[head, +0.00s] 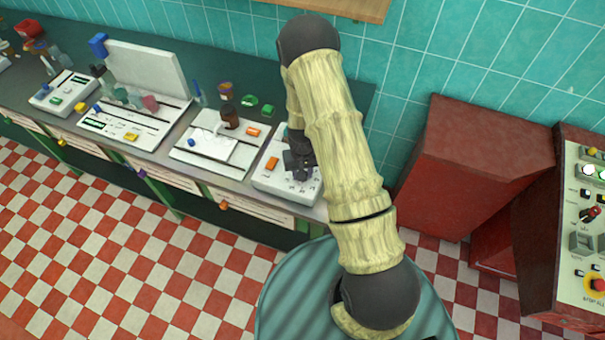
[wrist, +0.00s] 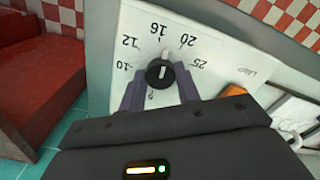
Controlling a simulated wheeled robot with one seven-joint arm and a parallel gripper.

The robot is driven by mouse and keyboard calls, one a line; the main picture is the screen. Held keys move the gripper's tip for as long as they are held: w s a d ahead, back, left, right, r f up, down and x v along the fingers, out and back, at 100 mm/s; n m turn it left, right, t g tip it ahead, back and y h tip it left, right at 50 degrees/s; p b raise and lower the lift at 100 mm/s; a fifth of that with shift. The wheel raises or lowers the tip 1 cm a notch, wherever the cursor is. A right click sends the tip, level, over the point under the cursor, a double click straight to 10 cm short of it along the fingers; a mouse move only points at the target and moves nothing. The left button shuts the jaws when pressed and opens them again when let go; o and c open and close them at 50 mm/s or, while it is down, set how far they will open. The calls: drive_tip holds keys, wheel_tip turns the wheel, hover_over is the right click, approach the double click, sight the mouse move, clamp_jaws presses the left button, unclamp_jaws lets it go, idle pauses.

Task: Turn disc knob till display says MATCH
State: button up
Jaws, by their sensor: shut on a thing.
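The disc knob (wrist: 160,73) is black with a white pointer line and sits on a white panel (wrist: 205,18) with a printed dial of numbers such as 10, 12, 16, 20 and 25. In the wrist view the pointer line stands close to upright in the picture, roughly toward 16. My gripper (wrist: 160,88) has its two purple-grey fingers on either side of the knob, shut on it. In the head view my gripper (head: 300,166) is over the rightmost white device (head: 268,183) on the counter; the knob is hidden there. I cannot make out a display reading.
An orange block (wrist: 240,77) sits on the panel beside the dial. Other white devices (head: 128,122) stand along the dark counter (head: 240,95) to the left. A red cabinet (head: 480,165) stands at the right, with a control console (head: 585,215) beyond it.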

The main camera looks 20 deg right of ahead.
drive_tip(key=m+b, duration=0.1)
drive_tip(key=m, duration=0.3)
drive_tip(key=shift+m+b, duration=0.3)
drive_tip(key=shift+b, duration=0.05)
drive_tip(key=shift+w, duration=0.1)
drive_tip(key=o, duration=1)
drive_tip(key=shift+c, duration=0.2)
drive_tip(key=shift+r, duration=0.1)
wheel_tip(320, 180, up, 17)
drive_tip(key=b, duration=0.3)
drive_tip(key=shift+r, duration=0.15)
